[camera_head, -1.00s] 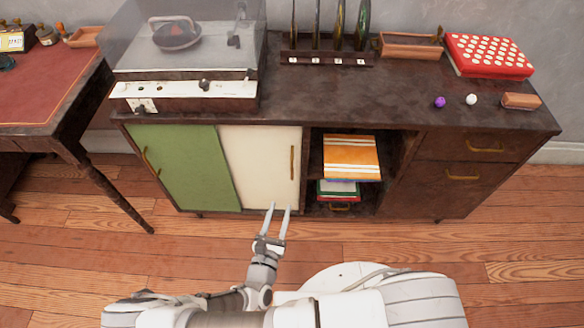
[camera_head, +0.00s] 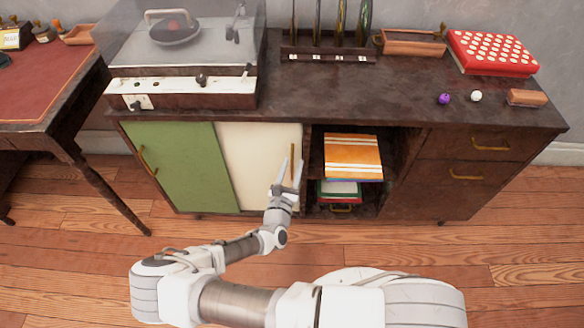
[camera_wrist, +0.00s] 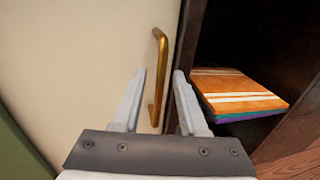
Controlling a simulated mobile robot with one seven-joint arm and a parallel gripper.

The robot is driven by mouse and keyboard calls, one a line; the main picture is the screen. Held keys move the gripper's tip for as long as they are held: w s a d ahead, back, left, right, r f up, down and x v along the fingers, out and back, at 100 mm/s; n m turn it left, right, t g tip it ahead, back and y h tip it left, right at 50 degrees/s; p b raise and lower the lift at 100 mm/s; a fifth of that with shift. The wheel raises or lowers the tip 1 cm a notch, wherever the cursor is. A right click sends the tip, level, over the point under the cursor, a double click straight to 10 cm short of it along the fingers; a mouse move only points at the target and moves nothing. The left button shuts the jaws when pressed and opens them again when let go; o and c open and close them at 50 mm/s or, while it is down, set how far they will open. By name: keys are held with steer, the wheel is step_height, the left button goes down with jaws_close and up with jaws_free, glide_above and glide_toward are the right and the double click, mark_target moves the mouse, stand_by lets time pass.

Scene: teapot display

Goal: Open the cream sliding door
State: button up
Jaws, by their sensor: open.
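The cream sliding door (camera_head: 258,160) stands in the sideboard's left half, beside the green door (camera_head: 184,166). It also shows in the wrist view (camera_wrist: 85,60). Its brass vertical handle (camera_head: 292,158) is near its right edge. In the wrist view, the handle (camera_wrist: 158,78) shows between my two fingers, close ahead of them. My gripper (camera_head: 291,168) is open and empty, in front of the lower part of the handle. In the wrist view, my gripper (camera_wrist: 157,82) has one finger on each side of the handle. I cannot tell whether either finger touches it.
Right of the cream door is an open compartment with an orange striped stack (camera_head: 352,156) in it. A record player (camera_head: 184,60) stands on the sideboard top. A side table (camera_head: 45,100) is at the left. The wooden floor in front is clear.

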jaws_close()
stand_by(1.4)
